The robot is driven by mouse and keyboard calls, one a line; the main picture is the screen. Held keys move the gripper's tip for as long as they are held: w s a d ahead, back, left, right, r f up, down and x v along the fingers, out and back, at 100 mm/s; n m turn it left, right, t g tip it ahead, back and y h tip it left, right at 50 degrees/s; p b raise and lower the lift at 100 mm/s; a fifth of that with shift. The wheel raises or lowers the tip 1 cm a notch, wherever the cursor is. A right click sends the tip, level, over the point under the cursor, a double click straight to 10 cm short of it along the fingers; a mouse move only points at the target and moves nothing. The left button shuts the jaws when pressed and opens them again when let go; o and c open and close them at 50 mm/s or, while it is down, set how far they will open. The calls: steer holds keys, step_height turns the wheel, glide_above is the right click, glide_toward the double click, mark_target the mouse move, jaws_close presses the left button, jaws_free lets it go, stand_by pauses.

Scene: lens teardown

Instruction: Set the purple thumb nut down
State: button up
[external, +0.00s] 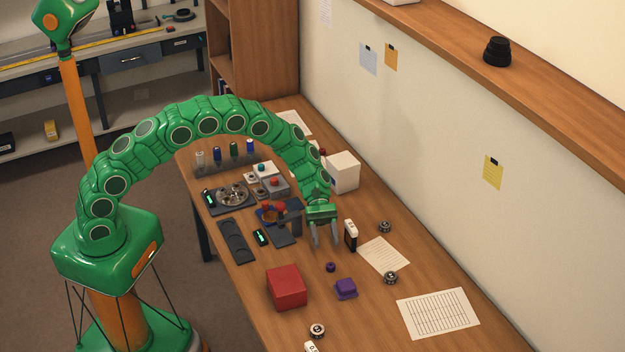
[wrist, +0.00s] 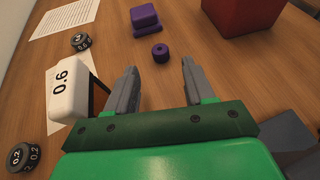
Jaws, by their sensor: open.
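The purple thumb nut (wrist: 160,53) rests on the wooden table, with its dark central hole facing up. It also shows in the external view (external: 331,267), in front of my gripper (external: 324,243). My gripper (wrist: 156,84) is open and its fingers hold nothing. In the wrist view the nut appears beyond the fingertips, between their lines and apart from both. A purple stepped block (wrist: 145,19) sits on the table a short way past the nut, and shows in the external view (external: 346,289).
A red cube (external: 287,287) stands left of the purple pieces. A white block marked 0.6 (wrist: 69,94) stands close beside my left finger in the wrist view. Dark numbered dials (wrist: 80,41) and paper sheets (external: 438,313) lie nearby. Bare table surrounds the nut.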

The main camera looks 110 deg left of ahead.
steer(key=shift+v, duration=2.3)
stand_by(5.7)
